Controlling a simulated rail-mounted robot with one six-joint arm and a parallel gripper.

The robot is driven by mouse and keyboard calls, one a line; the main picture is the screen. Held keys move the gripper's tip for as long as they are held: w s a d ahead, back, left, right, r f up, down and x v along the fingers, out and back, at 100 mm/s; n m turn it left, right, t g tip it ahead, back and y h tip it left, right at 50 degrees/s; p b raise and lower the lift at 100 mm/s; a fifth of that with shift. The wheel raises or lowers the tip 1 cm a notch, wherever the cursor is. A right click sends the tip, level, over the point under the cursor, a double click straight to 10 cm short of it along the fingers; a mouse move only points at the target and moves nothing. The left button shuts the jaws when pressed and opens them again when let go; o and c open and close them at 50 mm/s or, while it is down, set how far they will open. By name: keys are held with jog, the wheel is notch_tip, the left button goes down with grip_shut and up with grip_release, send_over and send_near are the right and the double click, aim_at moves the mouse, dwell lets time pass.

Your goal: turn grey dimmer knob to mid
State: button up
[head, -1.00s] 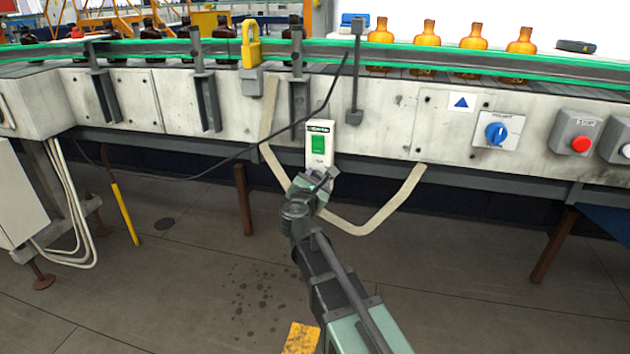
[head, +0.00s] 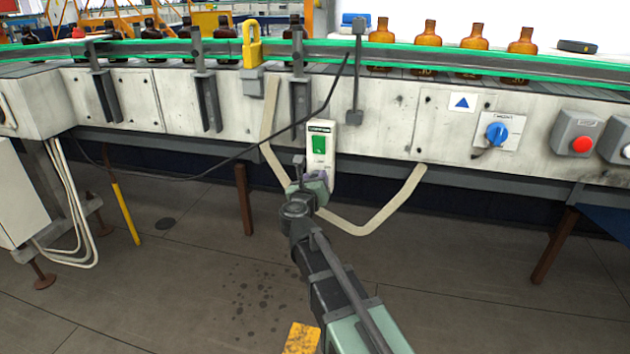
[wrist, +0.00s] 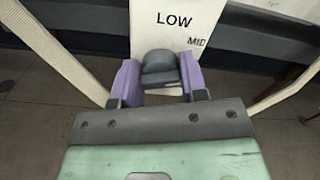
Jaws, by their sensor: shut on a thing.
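The grey dimmer knob (wrist: 160,70) sits between my gripper's two purple fingers in the wrist view. It is on the lower part of a white control box (head: 320,135), below a green switch (head: 319,146). The words LOW and MID are printed on the box's face, LOW above the knob and MID to its upper right in the wrist view. My gripper (wrist: 160,84) is shut on the knob. In the head view my gripper (head: 314,184) covers the box's lower end and hides the knob.
A cream bent conduit (head: 385,212) hangs around the box. A black cable (head: 225,163) runs across its left. To the right are a blue rotary switch (head: 496,134) and a red button (head: 581,144). Amber bottles (head: 428,34) stand on the conveyor above. The floor below is open.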

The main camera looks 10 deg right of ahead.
jog(key=shift+n, duration=1)
jog(key=o, duration=0.9)
jog(key=v, duration=1)
jog(key=shift+s+a, duration=0.2)
jog(key=shift+s, duration=0.15)
